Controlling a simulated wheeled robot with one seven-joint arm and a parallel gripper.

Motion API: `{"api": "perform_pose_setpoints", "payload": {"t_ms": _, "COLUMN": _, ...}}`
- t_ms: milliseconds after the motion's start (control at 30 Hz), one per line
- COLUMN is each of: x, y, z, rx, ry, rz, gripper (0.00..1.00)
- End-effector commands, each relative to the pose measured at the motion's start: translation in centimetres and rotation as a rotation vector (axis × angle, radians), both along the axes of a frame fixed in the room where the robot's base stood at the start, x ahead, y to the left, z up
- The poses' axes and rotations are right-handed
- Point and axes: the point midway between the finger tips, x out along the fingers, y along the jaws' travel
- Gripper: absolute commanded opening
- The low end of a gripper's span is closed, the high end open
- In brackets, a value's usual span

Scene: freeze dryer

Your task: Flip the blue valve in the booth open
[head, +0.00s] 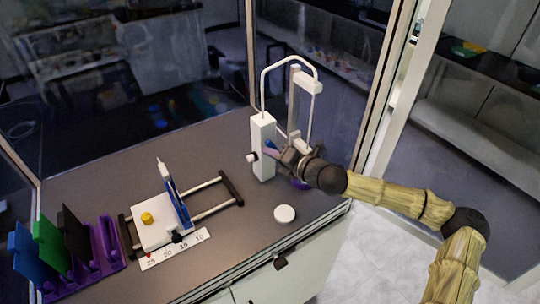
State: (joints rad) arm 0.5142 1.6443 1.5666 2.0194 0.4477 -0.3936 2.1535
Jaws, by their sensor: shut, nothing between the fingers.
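A white upright post device (262,135) with a tall looped tube stands at the back right of the booth table. A small blue part (270,144), which looks like the blue valve, shows at the post's right side. My gripper (284,155) is right beside it, reaching in from the right. The gripper is shut with nothing held. Its fingertips are small and partly hidden against the post, so I cannot tell whether they touch the blue part. Whether the valve is open or closed is too small to tell.
A white round cap (285,214) lies in front of the post. At left are a rail stand with a blue and white holder (178,205), a numbered strip (175,249) and a purple rack (104,246) with coloured plates. A booth frame post (381,85) stands close behind my arm.

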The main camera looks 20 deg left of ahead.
Motion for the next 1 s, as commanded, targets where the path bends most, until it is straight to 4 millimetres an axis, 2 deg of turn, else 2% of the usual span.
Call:
{"api": "perform_pose_setpoints", "payload": {"t_ms": 500, "x": 0.9, "y": -0.8, "z": 1.2, "rx": 0.289, "ry": 0.339, "rz": -0.003, "gripper": 0.0}}
{"api": "perform_pose_setpoints", "payload": {"t_ms": 1000, "x": 1.2, "y": -1.0, "z": 1.3, "rx": 0.37, "ry": 0.435, "rz": -0.002, "gripper": 0.0}}
